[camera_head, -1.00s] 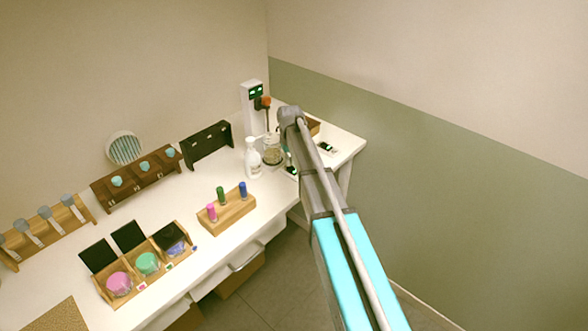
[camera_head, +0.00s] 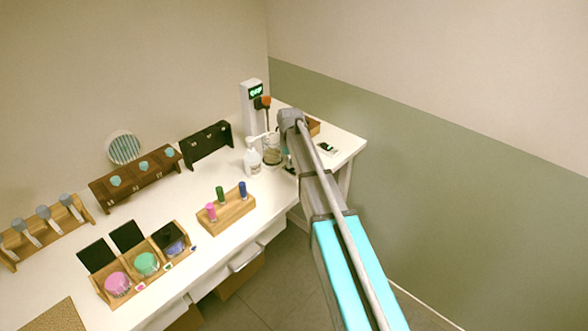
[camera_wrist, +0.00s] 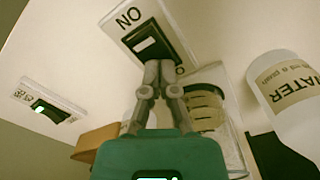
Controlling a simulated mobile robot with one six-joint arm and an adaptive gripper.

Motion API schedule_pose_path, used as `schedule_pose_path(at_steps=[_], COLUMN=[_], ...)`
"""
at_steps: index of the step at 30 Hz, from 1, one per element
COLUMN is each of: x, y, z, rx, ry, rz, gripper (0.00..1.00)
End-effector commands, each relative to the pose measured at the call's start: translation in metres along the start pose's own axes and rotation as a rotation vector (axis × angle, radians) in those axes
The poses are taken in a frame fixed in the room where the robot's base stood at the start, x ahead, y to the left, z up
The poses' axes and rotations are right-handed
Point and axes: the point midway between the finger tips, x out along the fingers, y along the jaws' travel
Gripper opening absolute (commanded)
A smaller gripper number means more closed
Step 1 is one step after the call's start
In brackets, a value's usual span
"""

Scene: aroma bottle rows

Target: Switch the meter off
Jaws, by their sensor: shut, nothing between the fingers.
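A white upright unit (camera_head: 249,112), which looks like the meter, stands at the back corner of the table. Its small dark display (camera_head: 256,91) shows bright green marks, too small to read. In the wrist view a black rocker switch (camera_wrist: 147,43) sits on a pale plate printed with "ON", seen upside down. My gripper (camera_wrist: 158,66) is shut and empty, its fingertips at the lower edge of this rocker; I cannot tell whether they touch. A second switch (camera_wrist: 47,111) with a green light lies at the left. In the head view my arm hides the gripper.
A glass jar (camera_wrist: 205,105) and a white water bottle (camera_wrist: 290,95) stand close to the right of my fingers. A brown wooden box (camera_wrist: 95,140) is on the left. Wooden racks and a holder with three small bottles (camera_head: 228,210) occupy the table further left.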

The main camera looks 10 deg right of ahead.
Motion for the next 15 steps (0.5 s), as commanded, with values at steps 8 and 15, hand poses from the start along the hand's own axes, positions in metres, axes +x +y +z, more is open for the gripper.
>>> schedule_pose_path(at_steps=[8,15], x=[-0.005,-0.020], y=[0.000,0.000], z=[0.001,0.001], rx=[0.000,0.000], ry=[-0.002,-0.002], rz=[0.000,0.000], gripper=[0.00,0.00])
